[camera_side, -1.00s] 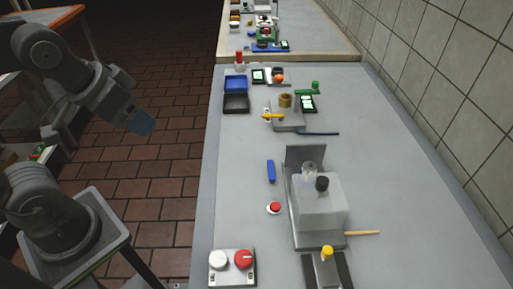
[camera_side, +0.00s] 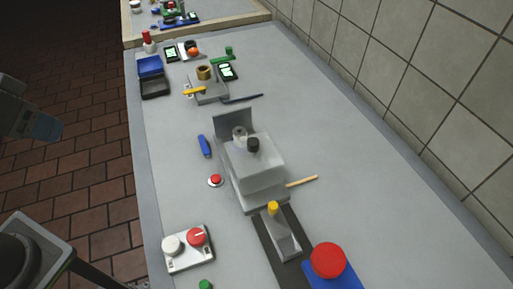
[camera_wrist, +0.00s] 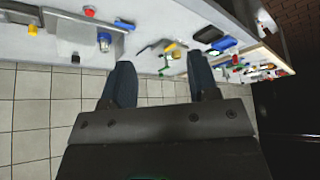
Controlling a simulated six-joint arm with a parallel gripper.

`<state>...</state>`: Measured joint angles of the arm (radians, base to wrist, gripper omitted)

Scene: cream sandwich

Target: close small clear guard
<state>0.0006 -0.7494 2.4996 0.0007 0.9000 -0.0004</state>
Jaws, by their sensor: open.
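A grey box-shaped machine (camera_side: 255,165) stands mid-bench with an upright grey plate (camera_side: 233,121) at its far end. A small clear piece (camera_side: 239,133) and a black knob (camera_side: 253,145) sit on its top. The clear piece may be the guard; I cannot tell how it is hinged or whether it is shut. My gripper (camera_wrist: 162,78) is open and empty in the wrist view, its two dark fingers apart. In the side view my gripper (camera_side: 42,127) is at the left edge, off the bench and well apart from the machine.
A white box with a red knob (camera_side: 196,237), a red button (camera_side: 216,180) and a blue piece (camera_side: 204,146) lie left of the machine. A wooden stick (camera_side: 302,181) lies to its right. A yellow-topped lever (camera_side: 273,208) and a large red button (camera_side: 328,260) stand nearer. Tiled wall (camera_side: 430,100) bounds the right.

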